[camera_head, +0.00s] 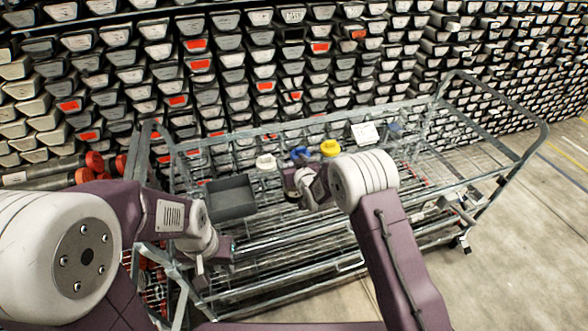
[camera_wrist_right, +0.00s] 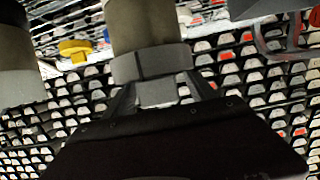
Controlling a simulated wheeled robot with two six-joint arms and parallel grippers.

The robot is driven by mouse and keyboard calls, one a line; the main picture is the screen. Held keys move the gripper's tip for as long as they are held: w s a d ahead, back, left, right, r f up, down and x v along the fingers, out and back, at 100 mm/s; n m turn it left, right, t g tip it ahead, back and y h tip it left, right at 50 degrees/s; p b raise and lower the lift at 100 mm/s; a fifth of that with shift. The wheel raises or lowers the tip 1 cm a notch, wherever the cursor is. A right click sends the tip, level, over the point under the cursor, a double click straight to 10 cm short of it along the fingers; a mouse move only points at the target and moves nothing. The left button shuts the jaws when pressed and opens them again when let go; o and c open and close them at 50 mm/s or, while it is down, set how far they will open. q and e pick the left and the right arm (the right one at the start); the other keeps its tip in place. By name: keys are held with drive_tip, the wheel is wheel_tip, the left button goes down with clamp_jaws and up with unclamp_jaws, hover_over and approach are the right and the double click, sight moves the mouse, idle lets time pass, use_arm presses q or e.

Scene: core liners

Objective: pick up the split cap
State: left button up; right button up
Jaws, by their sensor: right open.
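My right gripper (camera_head: 296,184) is over the cart, just in front of the blue cap (camera_head: 299,153). In the right wrist view its jaws (camera_wrist_right: 165,92) are apart. A grey-beige cylindrical thing (camera_wrist_right: 145,28) fills the view just beyond them; I cannot tell whether it is between the fingertips. A white cap (camera_head: 266,162) and a yellow cap (camera_head: 331,148) stand beside the blue one. The yellow cap also shows in the right wrist view (camera_wrist_right: 75,47). I cannot tell which piece is the split cap. My left gripper (camera_head: 222,256) is low at the cart's left front, its fingers unclear.
A dark grey open tray (camera_head: 231,211) sits on the cart's left. The metal wire cart (camera_head: 411,214) has raised rails at both ends. A white card (camera_head: 364,132) stands at the back. Shelves of core boxes (camera_head: 235,72) fill the background. Open floor (camera_head: 540,230) lies right.

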drive_tip(key=c, duration=1.4)
drive_tip(key=shift+r, duration=0.15)
wheel_tip(320, 180, up, 10)
drive_tip(key=shift+f+b, duration=0.1)
drive_tip(key=shift+b, duration=0.2)
